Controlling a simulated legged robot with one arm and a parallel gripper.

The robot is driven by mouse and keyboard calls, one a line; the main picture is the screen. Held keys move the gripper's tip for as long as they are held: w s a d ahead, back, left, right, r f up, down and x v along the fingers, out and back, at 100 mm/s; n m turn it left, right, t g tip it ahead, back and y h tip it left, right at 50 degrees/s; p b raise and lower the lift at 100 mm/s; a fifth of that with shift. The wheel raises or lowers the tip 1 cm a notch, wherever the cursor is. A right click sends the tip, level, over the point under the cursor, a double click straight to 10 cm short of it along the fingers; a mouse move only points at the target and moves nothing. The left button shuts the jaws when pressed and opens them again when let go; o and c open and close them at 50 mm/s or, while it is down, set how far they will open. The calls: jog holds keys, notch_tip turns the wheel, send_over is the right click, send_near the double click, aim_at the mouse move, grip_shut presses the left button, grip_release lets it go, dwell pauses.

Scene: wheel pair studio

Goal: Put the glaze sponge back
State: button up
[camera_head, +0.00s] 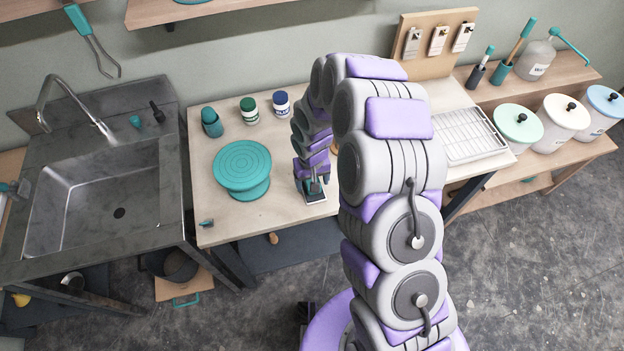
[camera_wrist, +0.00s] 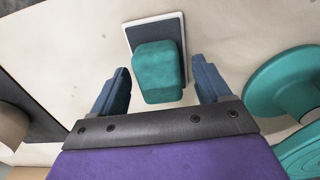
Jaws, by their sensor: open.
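The teal glaze sponge (camera_wrist: 158,76) is a rounded block on a small dark tray with a white rim (camera_wrist: 128,33) in the wrist view. It overlaps the tray's near edge there. My gripper (camera_wrist: 161,72) is open, its two dark blue fingers to the left and right of the sponge with a gap on each side. In the head view my gripper (camera_head: 313,181) is low over the same tray (camera_head: 316,198) near the front edge of the work table. The sponge is mostly hidden by the gripper there.
A teal turntable (camera_head: 242,164) stands left of the gripper on the pale table (camera_head: 220,232). Jars (camera_head: 249,111) and a teal cup (camera_head: 211,122) stand behind it. A white wire rack (camera_head: 468,136) lies at the right. A sink (camera_head: 95,200) is far left.

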notch_tip(320, 180, up, 12)
jog(key=p, duration=0.2)
dwell(0.4)
jog(key=shift+r, duration=0.15)
jog(key=s+d+r+m, duration=0.1)
jog(key=s+d+r, duration=0.4)
jog(key=s+r, duration=0.25)
jog(key=s+d+r, duration=0.5)
jog(key=s+r, duration=0.2)
jog(key=r, duration=0.1)
jog(key=s+d+r+m+g, duration=0.1)
jog(key=s+d+r, duration=0.1)
jog(key=s, duration=0.7)
jog(key=s+d+r+m, duration=0.1)
jog(key=s+d+r, duration=0.1)
jog(key=s, duration=0.7)
jog(key=shift+g, duration=0.4)
jog(key=shift+w+d, duration=0.1)
